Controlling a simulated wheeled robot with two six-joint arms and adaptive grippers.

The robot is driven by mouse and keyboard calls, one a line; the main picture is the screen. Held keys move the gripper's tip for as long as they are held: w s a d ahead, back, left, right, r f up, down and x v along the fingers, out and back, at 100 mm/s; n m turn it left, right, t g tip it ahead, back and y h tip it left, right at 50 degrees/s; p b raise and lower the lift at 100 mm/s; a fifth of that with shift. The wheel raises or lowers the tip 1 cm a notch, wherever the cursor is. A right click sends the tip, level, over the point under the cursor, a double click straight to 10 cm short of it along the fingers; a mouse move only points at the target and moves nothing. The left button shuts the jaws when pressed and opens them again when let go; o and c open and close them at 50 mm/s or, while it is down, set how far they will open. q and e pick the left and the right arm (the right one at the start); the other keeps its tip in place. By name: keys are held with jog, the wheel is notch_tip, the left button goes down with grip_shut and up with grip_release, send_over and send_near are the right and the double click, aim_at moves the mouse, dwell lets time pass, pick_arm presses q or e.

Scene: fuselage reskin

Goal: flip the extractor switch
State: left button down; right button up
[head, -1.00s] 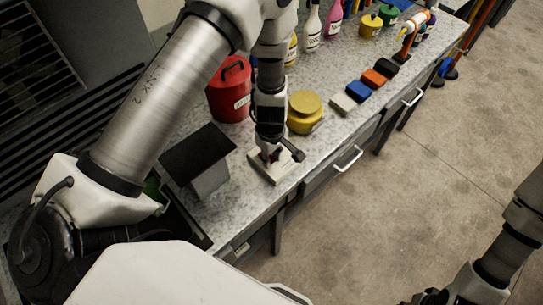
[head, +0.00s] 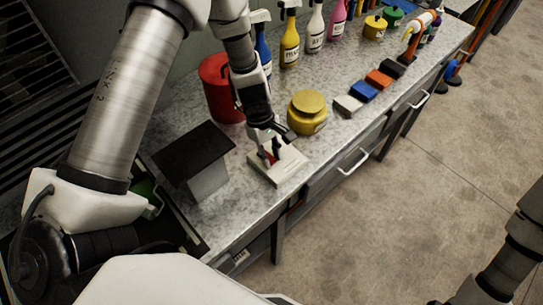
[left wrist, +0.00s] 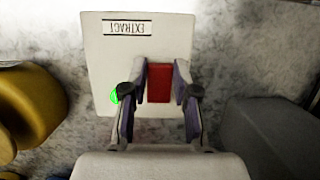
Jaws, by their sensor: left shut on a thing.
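The extractor switch is a pale box (head: 288,168) on the grey bench. In the left wrist view the box (left wrist: 108,50) carries a label reading EXTRACT, upside down, and a red lever (left wrist: 158,84). A green light (left wrist: 114,96) shows at the box's edge, partly behind a finger. My left gripper (head: 270,155) is down at the box. In the left wrist view its fingers (left wrist: 158,105) stand on both sides of the red lever, shut on it. The lever's exact tilt is hard to tell. My right arm shows at the lower right, its gripper out of view.
A yellow pot (head: 307,113) stands just beyond the box, and a red canister (head: 217,85) behind the left wrist. A dark slanted panel (head: 193,152) is to the left. Coloured blocks (head: 363,92) and spray bottles (head: 290,40) are farther along. Open floor lies to the right.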

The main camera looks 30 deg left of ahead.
pick_arm(q)
jog(key=c, duration=0.9)
grip_release()
jog(key=v, duration=1.2)
